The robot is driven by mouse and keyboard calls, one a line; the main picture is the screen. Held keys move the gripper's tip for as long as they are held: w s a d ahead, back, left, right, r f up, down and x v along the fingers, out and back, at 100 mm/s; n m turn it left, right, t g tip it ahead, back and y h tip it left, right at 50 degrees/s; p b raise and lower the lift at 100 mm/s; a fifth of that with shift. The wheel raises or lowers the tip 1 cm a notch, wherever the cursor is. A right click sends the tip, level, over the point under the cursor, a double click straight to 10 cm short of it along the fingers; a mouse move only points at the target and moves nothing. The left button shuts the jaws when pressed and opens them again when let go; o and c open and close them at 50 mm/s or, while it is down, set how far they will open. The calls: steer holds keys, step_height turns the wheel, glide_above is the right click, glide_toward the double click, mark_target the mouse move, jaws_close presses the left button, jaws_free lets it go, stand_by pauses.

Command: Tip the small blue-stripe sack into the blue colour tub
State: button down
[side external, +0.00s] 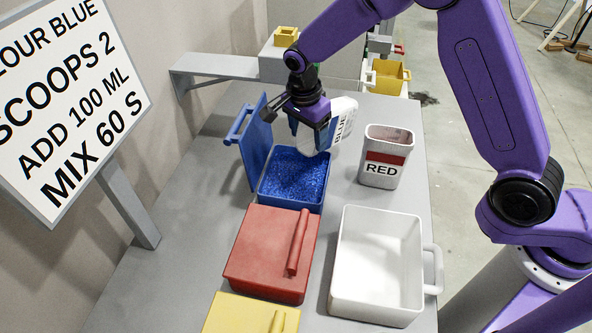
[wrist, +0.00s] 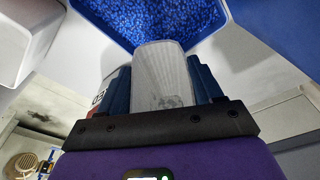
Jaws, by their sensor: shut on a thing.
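The white sack (side external: 343,120) marked BLUE is in my gripper (side external: 314,130), above the far right part of the blue tub (side external: 291,205). The sack lies tipped over, its lettering turned sideways. In the wrist view the pale sack (wrist: 162,75) sits between both fingers, with blue grains (wrist: 170,18) beyond it. The blue tub's lid (side external: 257,146) stands open on its left side. Blue grains cover the inside of the tub. I cannot see any grains falling from the sack, and its mouth is not clear.
A white sack marked RED (side external: 386,157) stands upright right of the blue tub. A closed red tub (side external: 262,252) is nearer, with a yellow tub (side external: 240,318) in front. An empty white bin (side external: 377,262) with a handle is right. A sign (side external: 75,95) stands left.

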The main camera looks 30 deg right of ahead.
steer(key=shift+w+d+r+y, duration=0.2)
steer(key=shift+d+r+y, duration=0.25)
steer(key=shift+d, duration=0.2)
steer(key=shift+g+y, duration=0.3)
steer(key=shift+y, duration=0.45)
steer(key=r, duration=0.8)
steer(key=shift+d, duration=0.25)
steer(key=w+d+r+g+y, duration=0.15)
steer(key=d+r+y, duration=0.25)
steer(key=r+y, duration=0.45)
steer(key=shift+w+d+f+g+y, duration=0.15)
steer(key=shift+d+f+g+y, duration=0.1)
steer(key=shift+d+y, duration=0.55)
steer(key=shift+w+d+f+g+y, duration=0.2)
steer(key=shift+d+y, duration=0.3)
steer(key=shift+d, duration=0.45)
steer(key=shift+w+d+f+g+y, duration=0.1)
steer(key=shift+d+f+g+y, duration=0.15)
steer(key=shift+d+y, duration=0.55)
steer(key=shift+d, duration=0.2)
